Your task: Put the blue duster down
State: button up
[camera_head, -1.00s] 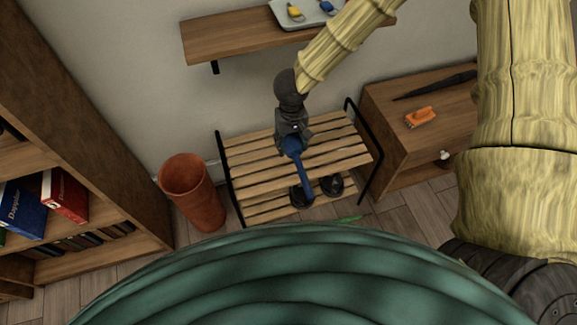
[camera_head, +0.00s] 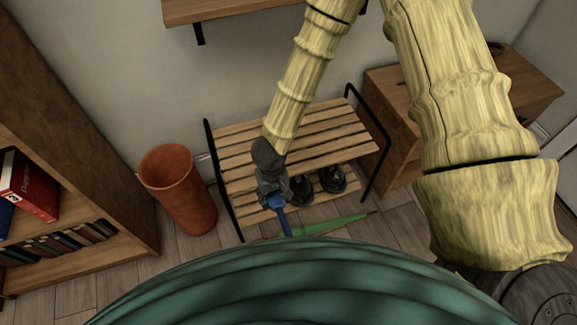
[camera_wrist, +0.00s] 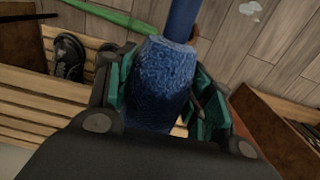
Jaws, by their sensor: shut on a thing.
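The blue duster (camera_head: 278,206) is held in my gripper (camera_head: 272,192) in front of the slatted bench. In the wrist view the duster's fuzzy blue head (camera_wrist: 160,80) sits between the green-padded fingers of my gripper (camera_wrist: 168,95), and its smooth blue handle (camera_wrist: 183,20) points away over the floor. In the head view the handle hangs downward, and its lower end is hidden behind the green body at the bottom of the picture.
The slatted bench (camera_head: 300,135) has dark shoes (camera_head: 332,179) on its lower rack. A terracotta bin (camera_head: 178,190) stands left, beside a bookcase (camera_head: 80,180). A wooden cabinet (camera_head: 395,110) stands right. A green pointed object (camera_head: 330,224) lies on the floor in front of the bench.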

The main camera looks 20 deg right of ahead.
send_over(291, 170)
jog(key=shift+f, duration=0.75)
jog(key=shift+f+b, duration=0.65)
jog(key=shift+f, duration=1.05)
jog(key=o, duration=1.1)
jog(key=shift+f, duration=0.15)
jog(key=shift+o, duration=0.2)
notch_tip(291, 170, up, 12)
jog(key=p, duration=0.3)
